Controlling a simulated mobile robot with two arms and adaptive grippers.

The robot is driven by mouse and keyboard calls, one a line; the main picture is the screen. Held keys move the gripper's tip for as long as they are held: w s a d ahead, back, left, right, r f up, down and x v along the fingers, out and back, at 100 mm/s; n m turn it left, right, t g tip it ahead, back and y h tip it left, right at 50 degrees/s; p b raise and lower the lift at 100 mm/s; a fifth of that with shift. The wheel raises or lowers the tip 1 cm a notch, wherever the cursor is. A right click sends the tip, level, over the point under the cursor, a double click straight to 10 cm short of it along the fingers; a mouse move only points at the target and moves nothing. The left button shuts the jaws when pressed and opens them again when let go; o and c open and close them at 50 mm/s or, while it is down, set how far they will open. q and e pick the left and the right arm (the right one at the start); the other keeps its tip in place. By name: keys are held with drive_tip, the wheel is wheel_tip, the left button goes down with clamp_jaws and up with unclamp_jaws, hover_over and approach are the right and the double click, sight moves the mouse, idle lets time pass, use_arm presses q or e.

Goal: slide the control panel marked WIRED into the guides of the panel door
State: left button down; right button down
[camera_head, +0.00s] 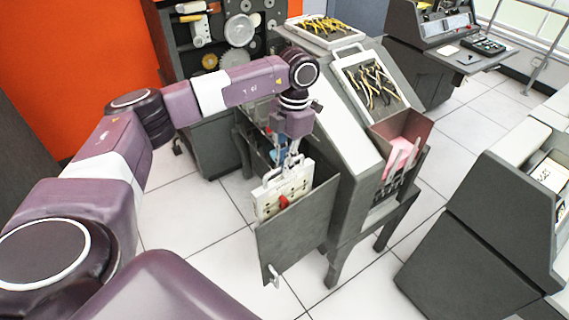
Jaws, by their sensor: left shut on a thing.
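My left gripper (291,160) is shut on the handle of a pale control panel (285,187) with dark holes and a red part on its face. I cannot read a WIRED mark on it at this size. The panel is upright at the top edge of the grey panel door (299,236), and its lower part is hidden behind the door. The door hangs open from the side of a grey machine (342,160). I cannot see the guides or tell whether the panel sits in them. My right gripper is out of view.
Trays of yellow-handled pliers (371,85) lie on the machine's top. A box with pink cards (402,148) is on its right end. Another grey machine (470,235) stands at the right. White floor tiles (185,215) are clear left of the door.

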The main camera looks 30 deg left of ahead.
sight(284, 187)
use_arm(q)
drive_tip(key=shift+w+r, duration=0.1)
drive_tip(key=shift+r, duration=0.05)
idle(0.3)
drive_tip(key=shift+f+b, duration=2.4)
drive_tip(key=shift+f, duration=1.2)
drive_tip(key=shift+f+b, duration=0.9)
drive_tip(key=shift+f, duration=0.3)
